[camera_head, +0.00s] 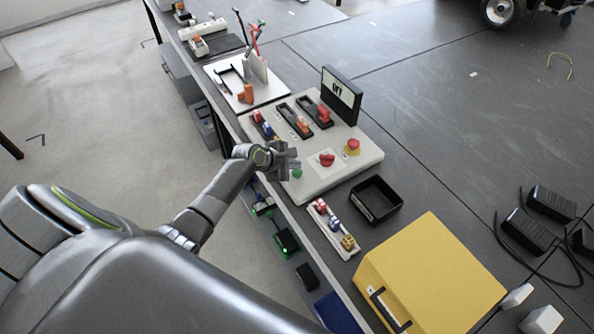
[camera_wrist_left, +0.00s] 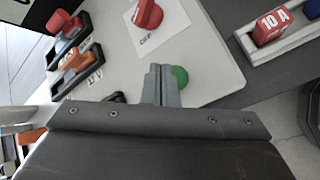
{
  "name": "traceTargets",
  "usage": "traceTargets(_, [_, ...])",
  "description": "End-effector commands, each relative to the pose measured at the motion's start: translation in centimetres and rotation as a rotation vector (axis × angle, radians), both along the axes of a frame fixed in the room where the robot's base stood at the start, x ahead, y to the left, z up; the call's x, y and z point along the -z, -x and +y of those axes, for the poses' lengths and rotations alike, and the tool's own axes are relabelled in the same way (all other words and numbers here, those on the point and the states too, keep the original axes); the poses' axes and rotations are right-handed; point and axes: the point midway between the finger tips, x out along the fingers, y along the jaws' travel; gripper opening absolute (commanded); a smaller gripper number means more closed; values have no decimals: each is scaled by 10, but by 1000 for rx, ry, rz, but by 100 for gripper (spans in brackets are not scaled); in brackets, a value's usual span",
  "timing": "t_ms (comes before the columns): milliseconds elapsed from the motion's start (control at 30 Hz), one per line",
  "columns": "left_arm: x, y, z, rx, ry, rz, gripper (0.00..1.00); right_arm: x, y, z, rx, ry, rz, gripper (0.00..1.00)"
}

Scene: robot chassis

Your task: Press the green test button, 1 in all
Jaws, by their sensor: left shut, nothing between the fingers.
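The green test button (camera_head: 297,173) is on the near edge of the pale control panel (camera_head: 318,186), partly hidden by my left gripper (camera_head: 287,160). In the left wrist view the green button (camera_wrist_left: 180,76) shows right beside the closed fingertips of my left gripper (camera_wrist_left: 161,72), which cover part of it. The fingers are shut and empty. I cannot tell whether they touch the button or are above it. My right gripper is in neither view.
On the panel are a red rotary knob (camera_head: 326,159), a red emergency stop (camera_head: 352,147), several fuse holders (camera_head: 294,119) and a black display (camera_head: 341,95). A fuse rack (camera_head: 332,228), a black tray (camera_head: 376,200) and a yellow case (camera_head: 430,275) stand nearby.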

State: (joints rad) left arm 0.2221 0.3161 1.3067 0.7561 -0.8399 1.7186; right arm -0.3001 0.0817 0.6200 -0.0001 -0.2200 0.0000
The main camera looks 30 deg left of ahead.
Motion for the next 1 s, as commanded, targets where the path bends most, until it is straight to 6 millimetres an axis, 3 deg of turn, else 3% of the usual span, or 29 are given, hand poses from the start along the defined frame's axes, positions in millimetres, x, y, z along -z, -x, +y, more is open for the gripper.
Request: traceTargets(1000, [8,0,0,0,1,1,0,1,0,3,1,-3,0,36])
